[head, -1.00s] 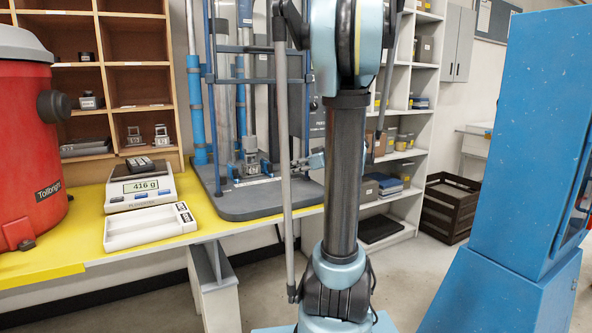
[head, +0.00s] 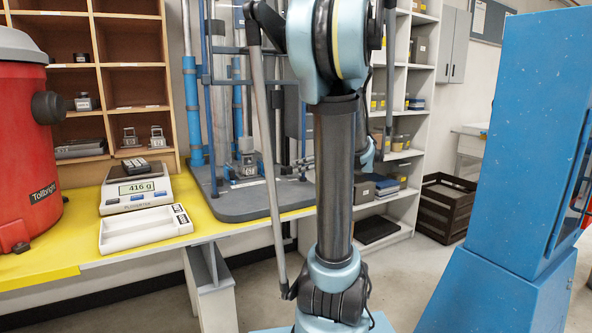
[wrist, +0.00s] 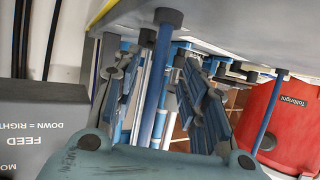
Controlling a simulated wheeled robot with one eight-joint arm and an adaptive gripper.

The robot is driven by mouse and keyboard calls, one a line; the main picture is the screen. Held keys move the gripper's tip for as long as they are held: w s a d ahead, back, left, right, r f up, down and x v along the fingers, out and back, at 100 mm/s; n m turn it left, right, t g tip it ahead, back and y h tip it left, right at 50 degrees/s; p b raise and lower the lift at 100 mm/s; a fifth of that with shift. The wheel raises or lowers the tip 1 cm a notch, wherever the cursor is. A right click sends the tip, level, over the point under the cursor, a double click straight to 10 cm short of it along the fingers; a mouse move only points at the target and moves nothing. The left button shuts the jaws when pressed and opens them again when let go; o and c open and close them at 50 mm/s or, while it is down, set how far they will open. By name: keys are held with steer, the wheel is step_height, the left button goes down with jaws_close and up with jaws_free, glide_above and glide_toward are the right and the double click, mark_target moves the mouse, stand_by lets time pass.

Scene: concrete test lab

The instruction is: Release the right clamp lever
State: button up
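The clamp assembly (head: 246,163), a small grey metal block with blue parts, sits low in the blue tube frame on the grey base plate (head: 235,208). I cannot make out its right lever separately in the head view; my arm covers the area to the right. In the wrist view my gripper (wrist: 160,58) has its two dark, blue-sided fingers spread apart. A blue post (wrist: 158,85) with a black end piece lies in line with the gap between them. I cannot tell whether it is a frame post or a lever, or whether the fingers touch it.
A grey box (wrist: 40,125) lettered FEED is at the left of the wrist view. A red drum (head: 25,150), a scale (head: 135,190) reading 416 g and a white tray (head: 145,232) are on the yellow bench. A blue cabinet (head: 510,150) stands at right.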

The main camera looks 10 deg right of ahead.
steer(key=v, duration=0.6)
steer(key=shift+s+d, duration=0.1)
steer(key=shift+d, duration=0.05)
